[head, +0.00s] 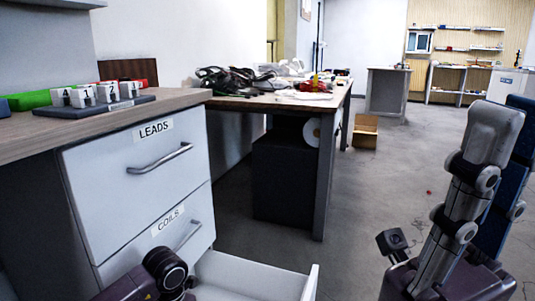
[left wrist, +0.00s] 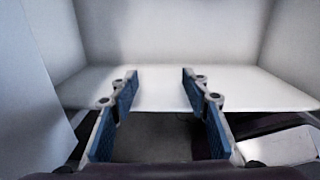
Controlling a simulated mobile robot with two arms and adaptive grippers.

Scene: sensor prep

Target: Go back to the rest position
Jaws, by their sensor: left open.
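My right gripper (head: 508,112) stands raised at the right of the head view, over the floor. Its grey near finger and the blue pad of its far finger show apart, with nothing seen between them. My left gripper (left wrist: 159,84) shows in the left wrist view, its two blue-padded fingers spread wide and empty. Pale, drawer-like surfaces lie around and beyond it. In the head view only a dark part of my left arm (head: 166,270) shows, at the bottom beside the cabinet; its fingers are out of sight there.
The cabinet has a shut LEADS drawer (head: 135,165), a COILS drawer (head: 172,237) below it, and an open white drawer (head: 245,278) at the bottom. White labelled blocks (head: 83,96) stand on a dark tray on top. A cluttered table (head: 325,140) stands behind. Floor is clear at centre right.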

